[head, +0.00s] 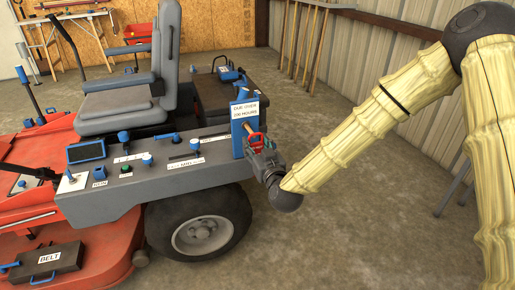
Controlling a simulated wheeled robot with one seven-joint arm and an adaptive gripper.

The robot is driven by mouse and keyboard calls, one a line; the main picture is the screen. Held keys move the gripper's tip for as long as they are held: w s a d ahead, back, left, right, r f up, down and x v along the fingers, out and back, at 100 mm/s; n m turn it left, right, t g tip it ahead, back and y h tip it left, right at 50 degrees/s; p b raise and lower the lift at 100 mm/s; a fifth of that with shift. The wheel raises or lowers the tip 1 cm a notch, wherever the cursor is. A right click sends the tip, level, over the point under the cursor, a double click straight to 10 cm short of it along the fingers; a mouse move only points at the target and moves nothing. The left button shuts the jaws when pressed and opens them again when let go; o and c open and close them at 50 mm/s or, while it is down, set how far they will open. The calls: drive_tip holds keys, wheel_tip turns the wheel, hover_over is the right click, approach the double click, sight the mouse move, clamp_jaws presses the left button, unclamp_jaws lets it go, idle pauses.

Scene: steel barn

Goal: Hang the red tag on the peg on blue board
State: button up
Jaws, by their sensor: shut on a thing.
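The blue board (237,142) stands upright at the rear side of the red and grey mower, with a white label at its top reading "DUE OVER" and, less clearly, "200 HOURS". A small brownish peg (248,128) shows against the board, just below the label. The red tag (255,137) is at the board's right edge, close to the peg. My gripper (258,143) is shut on the red tag, reaching in from the right. The view is too small to tell whether the tag is around the peg or beside it.
The mower's grey console (170,158) with levers and a screen lies left of the board, above the rear wheel (200,232). A grey seat (120,105) stands behind it. Long-handled tools lean on the back wall. The floor at right is mostly clear.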

sight(246, 130)
drive_tip(key=x, duration=0.4)
drive_tip(key=f+x, duration=0.1)
drive_tip(key=x, duration=0.1)
drive_tip(key=shift+w+a+r+b, duration=0.1)
drive_tip(key=shift+w+b, duration=0.3)
idle(0.7)
idle(0.6)
drive_tip(key=o, duration=1.4)
drive_tip(key=shift+s, duration=0.1)
drive_tip(key=shift+p+v, duration=0.45)
drive_tip(key=shift+v, duration=3.95)
